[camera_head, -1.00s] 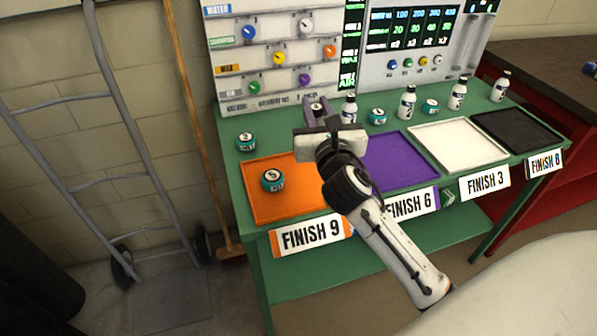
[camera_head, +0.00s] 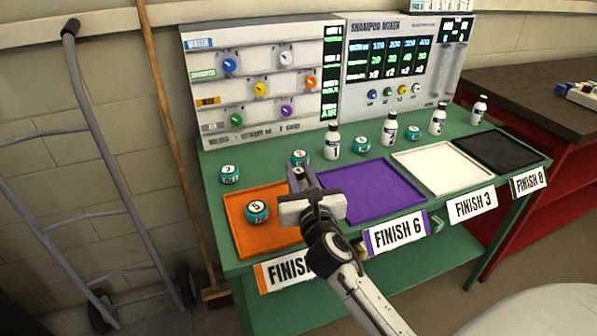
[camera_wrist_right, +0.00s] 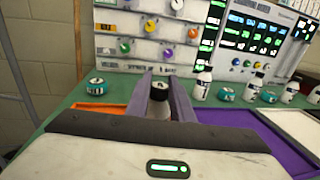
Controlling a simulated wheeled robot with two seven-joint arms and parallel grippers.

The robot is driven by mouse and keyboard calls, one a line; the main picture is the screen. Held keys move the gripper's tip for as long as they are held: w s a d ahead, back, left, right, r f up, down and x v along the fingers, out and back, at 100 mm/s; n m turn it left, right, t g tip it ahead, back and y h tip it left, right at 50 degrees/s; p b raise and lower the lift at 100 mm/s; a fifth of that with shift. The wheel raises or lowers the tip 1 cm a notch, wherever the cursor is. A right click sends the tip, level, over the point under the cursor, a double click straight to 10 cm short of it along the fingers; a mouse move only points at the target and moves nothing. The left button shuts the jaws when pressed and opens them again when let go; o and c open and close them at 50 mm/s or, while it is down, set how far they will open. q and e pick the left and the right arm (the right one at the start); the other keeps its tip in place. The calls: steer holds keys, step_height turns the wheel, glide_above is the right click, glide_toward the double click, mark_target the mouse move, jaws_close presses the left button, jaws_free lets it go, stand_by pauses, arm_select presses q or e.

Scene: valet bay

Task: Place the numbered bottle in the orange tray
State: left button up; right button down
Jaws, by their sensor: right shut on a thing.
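The orange tray (camera_head: 282,237) lies at the left of the green table, with a numbered teal tin (camera_head: 257,213) in it. My right gripper (camera_head: 297,178) is over the border between the orange tray and the purple tray. It is shut on a small bottle with a dark cap (camera_wrist_right: 159,91), seen between the fingers in the right wrist view. The bottle's number is hidden. In that view a strip of the orange tray (camera_wrist_right: 97,105) shows left of the fingers. My left gripper is not in view.
Purple (camera_head: 375,190), white (camera_head: 445,168) and black (camera_head: 500,150) trays lie to the right and look empty. Several white bottles and teal tins stand behind the trays, before the control panel (camera_head: 265,85). A teal tin (camera_head: 299,158) stands just behind my right gripper.

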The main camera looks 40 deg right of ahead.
steer(key=c, duration=1.6)
jaws_free()
steer(key=shift+o, duration=0.2)
steer(key=shift+r, duration=0.1)
steer(key=v, duration=1.2)
steer(key=shift+b, duration=0.3)
